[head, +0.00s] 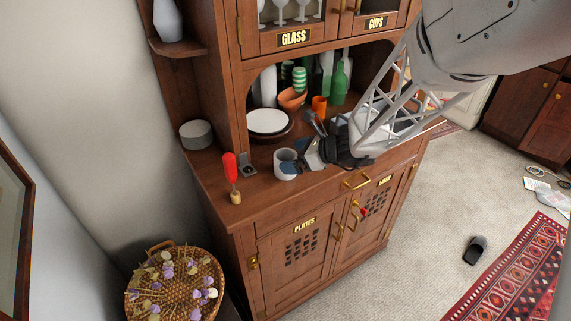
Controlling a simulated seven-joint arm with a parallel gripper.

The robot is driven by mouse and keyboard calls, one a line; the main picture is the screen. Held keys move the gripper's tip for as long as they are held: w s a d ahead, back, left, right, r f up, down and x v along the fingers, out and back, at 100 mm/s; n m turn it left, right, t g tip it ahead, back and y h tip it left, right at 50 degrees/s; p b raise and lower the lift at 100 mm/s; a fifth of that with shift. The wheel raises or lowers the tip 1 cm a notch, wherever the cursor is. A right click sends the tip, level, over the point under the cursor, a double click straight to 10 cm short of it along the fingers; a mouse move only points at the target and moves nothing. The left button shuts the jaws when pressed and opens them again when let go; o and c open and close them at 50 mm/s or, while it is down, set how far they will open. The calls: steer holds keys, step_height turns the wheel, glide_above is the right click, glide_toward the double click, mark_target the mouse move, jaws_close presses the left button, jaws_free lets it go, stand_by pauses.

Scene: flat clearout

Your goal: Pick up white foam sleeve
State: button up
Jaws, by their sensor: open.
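A short white cylinder (285,158), which looks like the white foam sleeve, stands at the cabinet counter's front edge. A taller white cylinder (268,86) stands upright in the niche behind; I cannot tell for sure which is the sleeve. My gripper (303,158) is open, low over the counter just right of the short cylinder. A dark bluish part, perhaps a fingertip, overlaps its lower right side. I cannot tell whether they touch. My gripper and arm hide part of the counter on the right.
A plate stack (268,121), orange bowl (291,99), orange cup (319,105), green bottle (339,84) and utensils (314,121) crowd the niche. Some bare wood (262,185) shows between.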

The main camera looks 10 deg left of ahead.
mark_target(286, 149)
steer(key=shift+x, duration=1.7)
steer(key=c, duration=1)
steer(key=shift+o, duration=0.2)
steer(key=shift+r, duration=0.15)
steer(key=shift+r, duration=0.55)
steer(key=shift+s+d+r, duration=0.1)
steer(key=shift+s+r, duration=0.05)
steer(key=shift+r, duration=0.45)
steer(key=shift+s+d+r, duration=0.1)
steer(key=shift+s+r, duration=0.1)
steer(key=shift+r, duration=0.35)
steer(key=s+d+r, duration=0.1)
steer(key=s+d, duration=0.6)
steer(key=s, duration=0.6)
steer(key=shift+r, duration=0.15)
steer(key=shift+s+d, duration=0.1)
steer(key=shift+s, duration=0.1)
